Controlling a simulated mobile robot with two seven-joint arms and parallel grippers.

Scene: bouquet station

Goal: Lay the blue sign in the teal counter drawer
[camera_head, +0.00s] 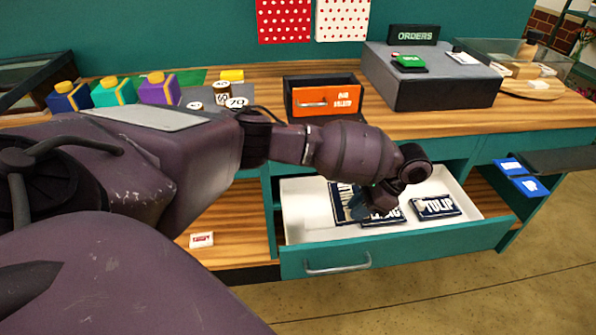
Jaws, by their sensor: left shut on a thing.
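The teal counter drawer (400,242) is pulled open, with a white inside. Dark blue signs lie in it: one reading TULIP (437,207) at the right, one partly hidden (383,218) in the middle, and one (343,203) to its left. My left gripper (372,203) reaches down into the drawer over the left and middle signs. It is shut on a dark blue sign, but the wrist and fingers hide the grip, and I cannot tell clearly which sign it holds. My right gripper is not in view.
An orange box (323,97) and a grey orders station (432,75) stand on the wooden counter above. Coloured boxes (158,88) stand at the left. Two small bright blue cards (528,187) show right of the drawer. The drawer's right front floor is clear.

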